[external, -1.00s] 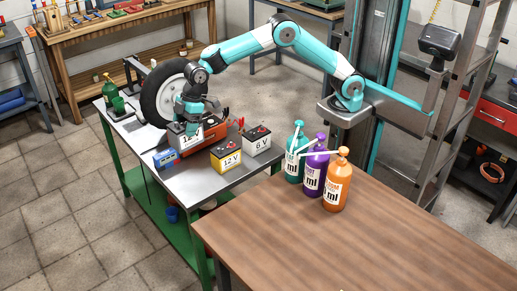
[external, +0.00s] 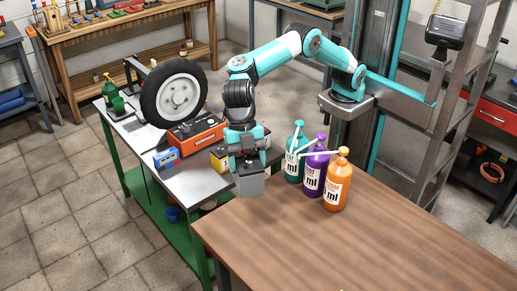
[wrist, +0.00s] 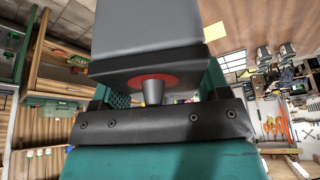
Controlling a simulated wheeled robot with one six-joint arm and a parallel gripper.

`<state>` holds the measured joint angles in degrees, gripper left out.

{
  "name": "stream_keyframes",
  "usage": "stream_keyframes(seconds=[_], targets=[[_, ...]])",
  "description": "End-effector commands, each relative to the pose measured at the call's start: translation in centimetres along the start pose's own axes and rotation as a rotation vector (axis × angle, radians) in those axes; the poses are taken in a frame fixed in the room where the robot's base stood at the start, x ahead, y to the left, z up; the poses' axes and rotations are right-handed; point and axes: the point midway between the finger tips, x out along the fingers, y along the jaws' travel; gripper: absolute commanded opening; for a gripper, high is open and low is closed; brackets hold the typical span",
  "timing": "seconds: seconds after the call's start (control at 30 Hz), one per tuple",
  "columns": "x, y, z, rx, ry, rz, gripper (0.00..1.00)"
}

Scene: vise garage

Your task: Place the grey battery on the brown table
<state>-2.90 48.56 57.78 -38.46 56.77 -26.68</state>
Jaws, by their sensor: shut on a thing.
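My gripper (external: 247,160) is shut on the grey battery (external: 250,185), which hangs below it in the external view. The battery appears over the far left corner of the brown table (external: 370,240); the gap beneath it is hard to judge. In the wrist view the grey battery (wrist: 150,25) fills the upper middle, with a red-ringed terminal (wrist: 153,87) between the jaws of my gripper (wrist: 153,100).
Green, purple (external: 313,170) and orange (external: 338,180) bottles stand at the brown table's far edge, right of the battery. The metal workbench (external: 200,187) holds a tyre (external: 174,90), an orange device (external: 197,132) and a partly hidden yellow battery (external: 218,160). The table's middle is clear.

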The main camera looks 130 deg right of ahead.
Motion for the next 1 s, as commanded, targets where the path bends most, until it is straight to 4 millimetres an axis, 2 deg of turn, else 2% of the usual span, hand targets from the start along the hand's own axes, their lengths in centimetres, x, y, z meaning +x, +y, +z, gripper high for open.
stream_keyframes(seconds=[0.13, 0.37, 0.47, 0.8, 1.0], targets=[[-0.1, -0.7, -1.1, -0.040, 0.002, -0.009, 0.09], [0.5, -0.8, -0.9, -0.043, 0.001, -0.011, 0.09], [2.0, -0.9, -0.2, -0.041, 0.001, -0.013, 0.09], [9.3, -0.8, 2.8, -0.040, -0.001, -0.014, 0.09], [12.9, -0.7, 4.3, -0.041, 0.001, -0.011, 0.09]])
